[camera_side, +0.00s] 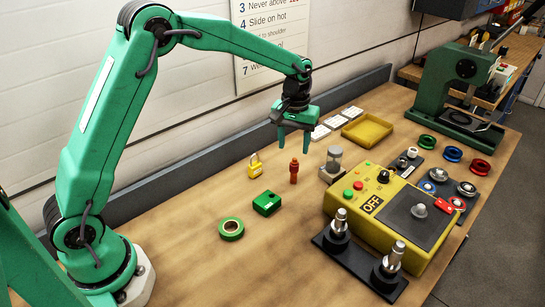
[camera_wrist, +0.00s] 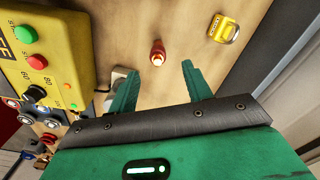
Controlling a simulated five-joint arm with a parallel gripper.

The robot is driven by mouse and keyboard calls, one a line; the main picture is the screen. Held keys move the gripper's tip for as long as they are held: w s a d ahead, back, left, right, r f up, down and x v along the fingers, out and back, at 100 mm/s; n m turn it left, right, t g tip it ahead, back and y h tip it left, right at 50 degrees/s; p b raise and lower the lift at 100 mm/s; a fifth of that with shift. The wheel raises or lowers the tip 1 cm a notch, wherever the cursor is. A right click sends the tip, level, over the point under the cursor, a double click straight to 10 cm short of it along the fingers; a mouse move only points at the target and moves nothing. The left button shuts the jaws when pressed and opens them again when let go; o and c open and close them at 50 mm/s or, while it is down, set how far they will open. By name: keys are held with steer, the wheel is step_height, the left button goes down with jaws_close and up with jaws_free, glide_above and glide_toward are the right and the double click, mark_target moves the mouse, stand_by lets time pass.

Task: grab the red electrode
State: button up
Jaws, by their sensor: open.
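The red electrode (camera_side: 294,171) stands upright on the wooden bench, in the middle of the side view. It also shows in the wrist view (camera_wrist: 158,53), a little beyond my fingertips and roughly midway between them. My gripper (camera_side: 293,147) is open and empty, pointing down above the electrode and apart from it. In the wrist view both green fingers (camera_wrist: 158,68) are spread, with bare bench between them.
A yellow tray (camera_side: 367,131) lies behind.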

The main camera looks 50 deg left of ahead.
mark_target(295, 158)
steer(key=shift+w+f, duration=0.1)
steer(key=shift+f, duration=0.15)
steer(key=shift+f, duration=1.25)
steer(key=shift+w+d+f, duration=0.1)
steer(key=shift+d+f, duration=0.05)
steer(key=shift+f, duration=2.45)
steer(key=c, duration=1)
jaws_close()
steer(key=shift+r, duration=0.15)
